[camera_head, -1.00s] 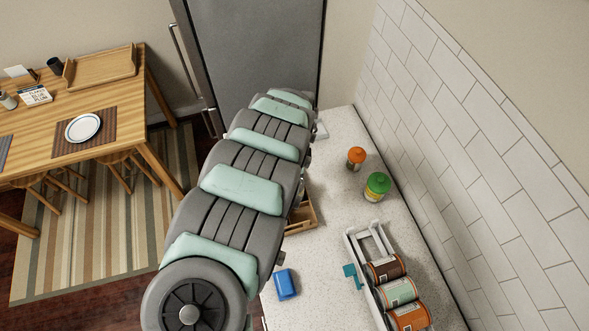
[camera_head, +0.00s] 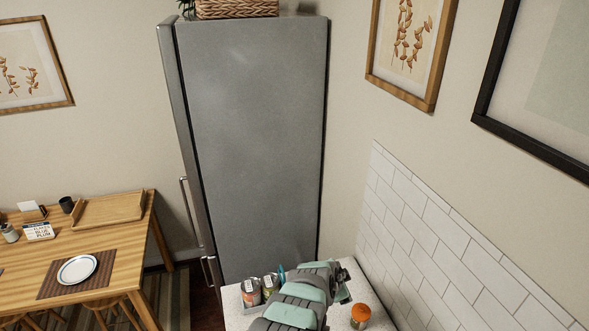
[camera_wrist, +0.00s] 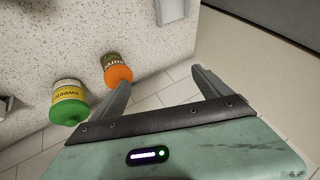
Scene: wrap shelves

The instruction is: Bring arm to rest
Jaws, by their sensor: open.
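My arm (camera_head: 300,298) shows in the head view at the bottom, reaching over the counter toward the fridge. My gripper (camera_wrist: 160,78) is open in the wrist view, with its two fingers spread apart and nothing held between them. A jar with an orange lid (camera_wrist: 117,72) stands just beyond the tip of the left finger; I cannot tell whether they touch. This jar also shows in the head view (camera_head: 360,316), to the right of my arm. In the head view my gripper's fingers are too small and partly hidden to make out.
A green-lidded jar (camera_wrist: 70,103) stands on the speckled counter (camera_wrist: 75,40) left of the gripper. Cans (camera_head: 250,292) sit left of my arm. The tall grey fridge (camera_head: 255,150) stands behind, the tiled wall (camera_head: 430,245) right. A wooden table (camera_head: 115,245) is at left.

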